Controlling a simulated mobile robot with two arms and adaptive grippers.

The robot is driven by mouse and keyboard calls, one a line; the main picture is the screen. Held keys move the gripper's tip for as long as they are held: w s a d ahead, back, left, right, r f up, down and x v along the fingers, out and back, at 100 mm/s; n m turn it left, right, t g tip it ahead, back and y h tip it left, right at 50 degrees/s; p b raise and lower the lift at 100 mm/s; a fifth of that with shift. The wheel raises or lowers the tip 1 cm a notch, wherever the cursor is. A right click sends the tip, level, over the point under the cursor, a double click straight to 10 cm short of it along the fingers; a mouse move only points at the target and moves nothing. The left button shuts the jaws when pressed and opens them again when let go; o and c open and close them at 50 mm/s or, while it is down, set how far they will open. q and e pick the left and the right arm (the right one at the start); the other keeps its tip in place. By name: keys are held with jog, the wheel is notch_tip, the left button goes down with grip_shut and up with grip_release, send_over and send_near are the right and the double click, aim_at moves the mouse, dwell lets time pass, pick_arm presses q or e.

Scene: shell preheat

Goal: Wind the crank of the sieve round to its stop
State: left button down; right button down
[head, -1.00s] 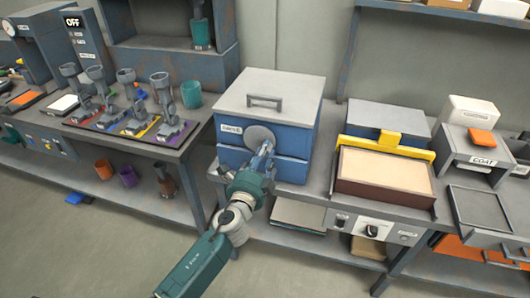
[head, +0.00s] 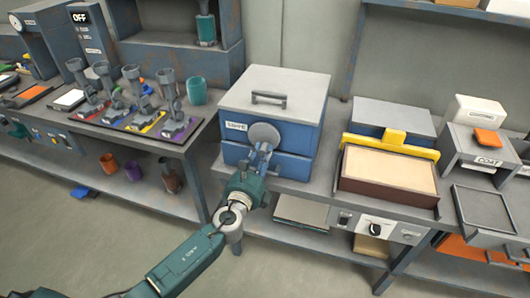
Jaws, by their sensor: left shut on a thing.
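My left gripper (head: 262,158) is at the front of the box, just below the disc, shut on the crank's handle. The handle itself is mostly hidden by the fingers. My right gripper is not clearly seen.
A sand-filled tray (head: 388,172) with a yellow bar (head: 392,144) stands right of the sieve. Coloured mats with several metal funnel pieces lie on the left bench, beside a teal cup (head: 196,92). A lower shelf holds several cups.

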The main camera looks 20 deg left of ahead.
pick_arm(q)
jog(key=shift+a+f+m+p, duration=0.1)
jog(key=shift+a+m+p, duration=0.15)
jog(key=shift+m, duration=0.65)
jog(key=shift+a+f+m+p, duration=0.15)
jog(key=shift+a+m, duration=0.1)
jog(key=shift+m, duration=0.65)
jog(key=shift+r, duration=0.1)
jog(key=c, duration=1.5)
grip_release()
jog(key=shift+o, duration=0.2)
jog(key=s, duration=1.2)
jog(key=shift+a, duration=0.3)
